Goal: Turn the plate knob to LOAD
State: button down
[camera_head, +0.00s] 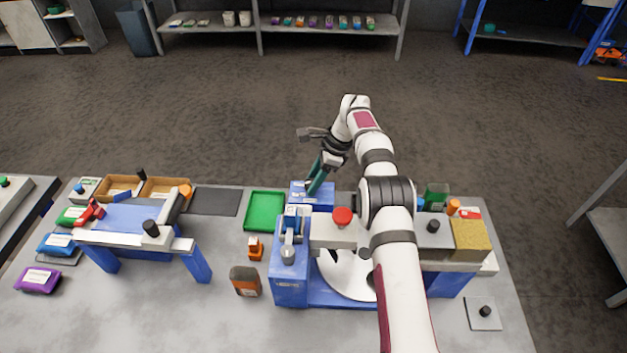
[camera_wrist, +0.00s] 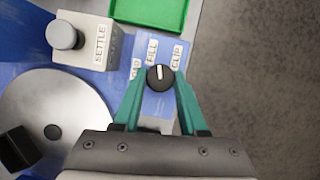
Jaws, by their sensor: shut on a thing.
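The plate knob (camera_wrist: 160,78) is black and round with a white pointer line. In the wrist view the line points up towards the FILL label, between a partly hidden label at the left and CLIP at the right. My gripper (camera_wrist: 160,84) has teal fingers closed on the knob's two sides. In the head view my gripper (camera_head: 314,188) reaches down to the blue panel (camera_head: 322,202) at the back of the machine; the knob cannot be made out there.
A grey SETTLE box (camera_wrist: 84,40) with a round button stands beside the panel. A round metal plate (camera_wrist: 62,97) lies at the lower left in the wrist view. A green tray (camera_head: 265,212) is left of the panel. A red button (camera_head: 342,216) sits on the machine nearby.

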aim_at(308, 183)
jog(key=shift+n, duration=0.5)
jog(key=shift+c, duration=2.2)
grip_release()
jog(key=v, duration=0.2)
jog(key=a+v, duration=0.1)
jog(key=v, duration=0.1)
jog(key=shift+s+d+r, duration=0.1)
jog(key=shift+s+r, duration=0.05)
jog(key=shift+r, duration=0.35)
jog(key=s+d+r, duration=0.3)
jog(key=d+r, duration=0.3)
jog(key=d, duration=0.4)
jog(key=shift+s+d+r, duration=0.2)
